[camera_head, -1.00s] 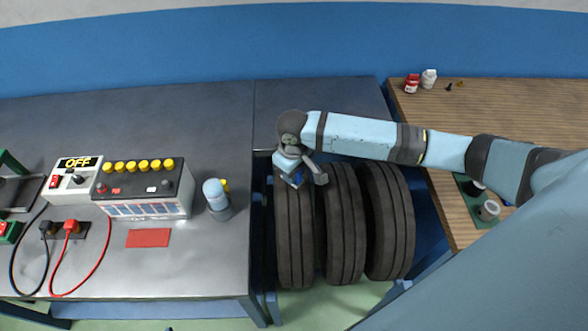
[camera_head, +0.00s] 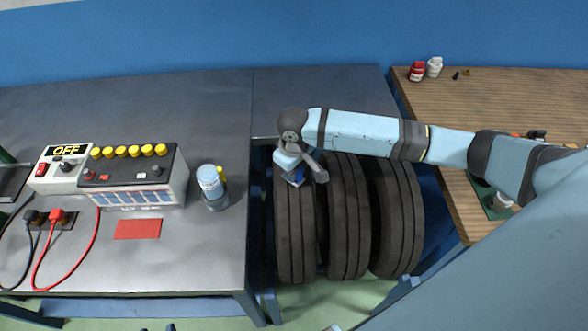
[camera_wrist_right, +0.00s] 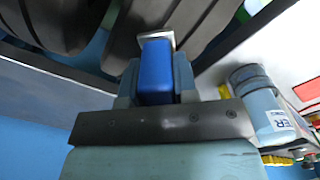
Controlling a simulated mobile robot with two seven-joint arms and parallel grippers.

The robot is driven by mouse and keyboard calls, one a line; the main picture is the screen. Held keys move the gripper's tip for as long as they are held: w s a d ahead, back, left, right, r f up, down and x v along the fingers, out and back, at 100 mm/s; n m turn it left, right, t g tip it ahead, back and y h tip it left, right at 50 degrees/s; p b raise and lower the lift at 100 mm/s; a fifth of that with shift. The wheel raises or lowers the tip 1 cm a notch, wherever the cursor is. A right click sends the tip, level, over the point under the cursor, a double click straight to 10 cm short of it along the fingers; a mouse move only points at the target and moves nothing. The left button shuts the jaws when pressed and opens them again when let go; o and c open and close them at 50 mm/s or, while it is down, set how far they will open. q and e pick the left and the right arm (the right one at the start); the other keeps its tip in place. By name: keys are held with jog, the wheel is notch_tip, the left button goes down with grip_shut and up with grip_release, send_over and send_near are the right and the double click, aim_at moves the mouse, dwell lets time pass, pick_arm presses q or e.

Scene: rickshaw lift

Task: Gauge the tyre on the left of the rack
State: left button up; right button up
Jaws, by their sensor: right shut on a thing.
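Three dark tyres stand upright side by side in the rack. The left tyre (camera_head: 295,235) is below my right gripper (camera_head: 300,178), which is over its upper part. My right gripper is shut on a blue gauge (camera_wrist_right: 156,72), seen close up in the right wrist view. The gauge's pale metal end (camera_wrist_right: 156,37) points at the dark tread of a tyre (camera_wrist_right: 147,20). I cannot tell whether it touches the tread. In the head view the gripper and wrist mostly hide the gauge. My left gripper cannot be made out.
Left of the rack, a metal bench (camera_head: 205,265) holds a battery (camera_head: 135,185), a switch box (camera_head: 62,165), a red card (camera_head: 138,229) and a pale blue canister (camera_head: 211,185). A wooden table (camera_head: 500,105) stands at right with a red bottle (camera_head: 417,72) and a white bottle (camera_head: 434,67).

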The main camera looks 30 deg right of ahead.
dwell(0.3)
jog(key=shift+f, duration=0.15)
jog(key=shift+f, duration=0.45)
dwell(0.5)
jog(key=shift+s+f+p, duration=0.1)
jog(key=shift+p, duration=0.45)
dwell(2.3)
notch_tip(320, 180, up, 5)
jog(key=p, duration=0.6)
jog(key=shift+r, duration=1.05)
